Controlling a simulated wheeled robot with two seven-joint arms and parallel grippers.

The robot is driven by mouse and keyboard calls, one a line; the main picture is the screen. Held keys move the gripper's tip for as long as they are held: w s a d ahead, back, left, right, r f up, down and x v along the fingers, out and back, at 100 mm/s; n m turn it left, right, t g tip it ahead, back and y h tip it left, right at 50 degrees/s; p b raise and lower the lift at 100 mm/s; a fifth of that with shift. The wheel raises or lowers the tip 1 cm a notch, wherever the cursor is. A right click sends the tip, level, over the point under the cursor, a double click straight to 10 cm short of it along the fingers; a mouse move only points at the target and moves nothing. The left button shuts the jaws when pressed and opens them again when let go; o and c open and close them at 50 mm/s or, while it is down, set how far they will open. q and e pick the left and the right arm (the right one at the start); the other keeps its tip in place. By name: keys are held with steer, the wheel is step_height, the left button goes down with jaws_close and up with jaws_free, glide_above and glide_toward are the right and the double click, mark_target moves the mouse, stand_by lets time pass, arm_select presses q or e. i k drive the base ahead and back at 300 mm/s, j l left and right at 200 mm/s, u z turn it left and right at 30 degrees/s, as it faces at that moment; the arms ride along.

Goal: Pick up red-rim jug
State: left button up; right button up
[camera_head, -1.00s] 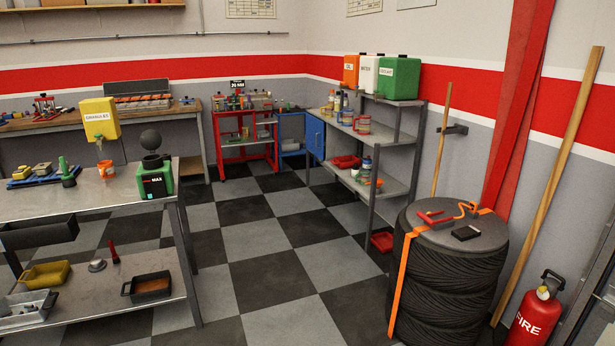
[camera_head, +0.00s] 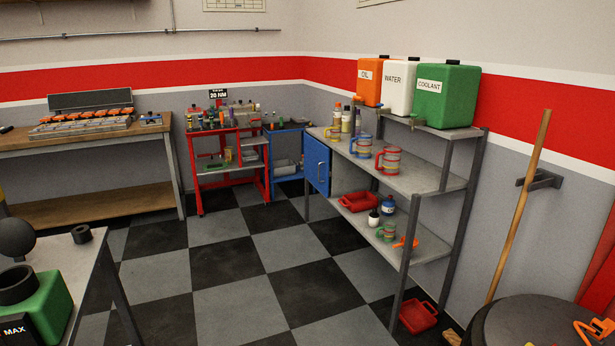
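The red-rim jug (camera_head: 390,161) stands upright on the upper surface of the metal shelf unit on the right, nearest me in a short row of jugs. It is grey with red bands and a red handle on its left. Neither of my grippers shows in the head view.
Oil (camera_head: 369,82), water (camera_head: 397,87) and coolant (camera_head: 447,95) containers sit on a raised shelf above the jugs.

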mark_target(390, 167)
steer(key=i, duration=2.4)
